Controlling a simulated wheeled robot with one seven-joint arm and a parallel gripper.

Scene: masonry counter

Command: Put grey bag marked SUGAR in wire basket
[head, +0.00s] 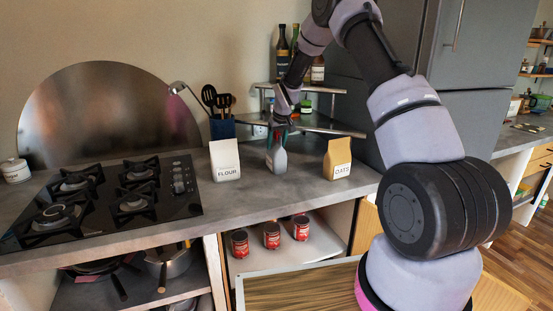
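A grey bag (277,160) is on the counter between the white FLOUR bag and the tan OATS bag. No marking can be read on it from here. My gripper (279,133) points down at the top of this bag, and its fingers overlap the bag's upper part. The fingers are small and dark, so I cannot tell whether they are closed on it. I cannot make out a wire basket in this view.
The FLOUR bag (225,160) and OATS bag (338,159) stand close on either side. Behind are a utensil holder (222,127) and a corner shelf (325,128) with bottles. A gas hob (110,195) lies left. Red cans (271,235) sit below the counter.

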